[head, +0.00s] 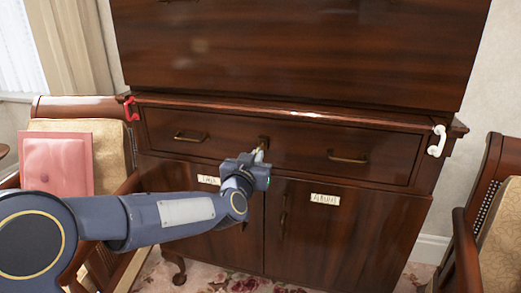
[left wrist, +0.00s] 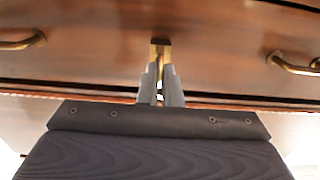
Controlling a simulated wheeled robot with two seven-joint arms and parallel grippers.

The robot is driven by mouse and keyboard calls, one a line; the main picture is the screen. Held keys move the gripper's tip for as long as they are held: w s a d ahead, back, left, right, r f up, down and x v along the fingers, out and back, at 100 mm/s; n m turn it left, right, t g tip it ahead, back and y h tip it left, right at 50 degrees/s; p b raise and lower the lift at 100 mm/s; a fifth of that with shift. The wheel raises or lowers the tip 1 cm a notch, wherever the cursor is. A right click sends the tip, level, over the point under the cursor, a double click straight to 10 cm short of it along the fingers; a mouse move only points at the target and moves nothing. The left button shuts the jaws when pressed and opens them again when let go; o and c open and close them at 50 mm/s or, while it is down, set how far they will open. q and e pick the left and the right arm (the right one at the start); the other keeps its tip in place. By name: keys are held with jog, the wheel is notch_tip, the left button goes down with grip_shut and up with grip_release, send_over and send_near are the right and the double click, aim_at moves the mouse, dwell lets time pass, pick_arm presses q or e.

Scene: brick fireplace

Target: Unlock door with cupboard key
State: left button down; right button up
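The dark wooden cupboard (head: 300,150) stands straight ahead, with a wide drawer (head: 380,150) above two doors (head: 325,235). A brass lock plate (head: 263,141) sits at the drawer's top middle; it also shows in the left wrist view (left wrist: 160,47). My left gripper (head: 258,157) is just in front of this plate, its fingers close together. A small brass piece (left wrist: 161,71), seemingly the key, shows between the fingertips at the plate. The fingers hide most of it, so I cannot tell how deep it sits or how it is turned. My right gripper is out of view.
Brass handles (head: 190,137) (head: 347,157) flank the lock plate. White labels (head: 208,179) (head: 325,199) mark the doors. A red item (head: 131,109) and a white item (head: 437,141) are at the cupboard's corners. Chairs (head: 100,145) (head: 485,225) stand at both sides.

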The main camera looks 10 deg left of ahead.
pick_arm(q)
jog(key=shift+s, duration=1.05)
jog(key=shift+s, duration=0.45)
